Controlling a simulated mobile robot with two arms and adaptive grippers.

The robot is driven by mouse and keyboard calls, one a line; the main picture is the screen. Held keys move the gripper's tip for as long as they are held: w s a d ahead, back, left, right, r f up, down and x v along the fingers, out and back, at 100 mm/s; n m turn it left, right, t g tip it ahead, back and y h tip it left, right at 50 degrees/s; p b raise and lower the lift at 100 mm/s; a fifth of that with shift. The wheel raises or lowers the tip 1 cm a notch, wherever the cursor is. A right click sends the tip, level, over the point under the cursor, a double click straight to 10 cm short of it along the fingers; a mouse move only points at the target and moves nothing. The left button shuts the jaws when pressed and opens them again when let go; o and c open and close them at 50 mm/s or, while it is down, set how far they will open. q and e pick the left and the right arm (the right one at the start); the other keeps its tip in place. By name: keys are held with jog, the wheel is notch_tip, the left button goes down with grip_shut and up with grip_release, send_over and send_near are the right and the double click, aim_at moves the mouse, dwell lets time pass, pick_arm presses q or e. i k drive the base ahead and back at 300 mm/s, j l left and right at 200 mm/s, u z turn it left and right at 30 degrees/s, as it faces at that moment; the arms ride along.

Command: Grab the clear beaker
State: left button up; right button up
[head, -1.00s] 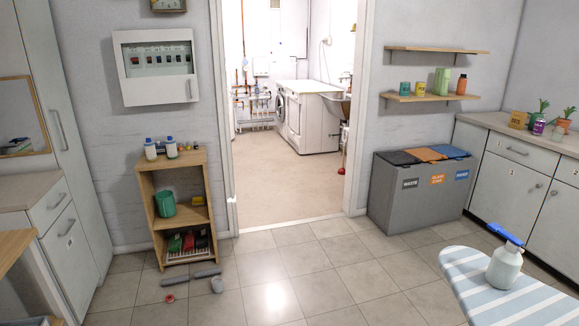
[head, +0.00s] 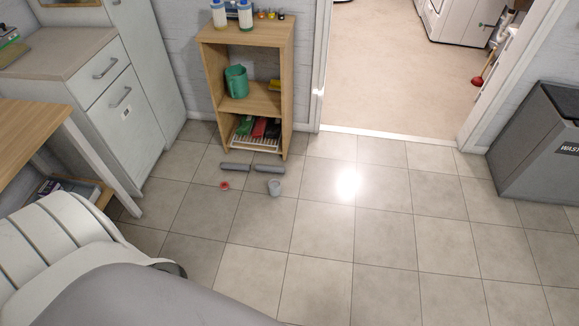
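I cannot make out a beaker that is surely clear. A small grey cup-like thing (head: 274,187) stands on the tiled floor in front of the wooden shelf unit; it is too small to tell if it is see-through. A green jug (head: 236,82) stands on the unit's middle shelf. Neither of my grippers is in view. Large white and grey rounded parts, which look like my own arm, fill the lower left and hide the floor there.
The wooden shelf unit (head: 206,95) stands by the doorway, with bottles (head: 245,15) on top. Grey bars (head: 252,171) and a small red item (head: 224,186) lie on the floor. A grey bin (head: 535,150) stands at right. The middle floor is clear.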

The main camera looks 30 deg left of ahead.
aim_at(274, 185)
jog(key=i, duration=1.85)
jog(key=i+u, duration=0.2)
jog(key=i, duration=0.3)
jog(key=i+l+u, duration=0.15)
jog(key=i, duration=0.3)
jog(key=i+l+u, duration=0.2)
jog(key=i, duration=0.3)
jog(key=u, duration=1.9)
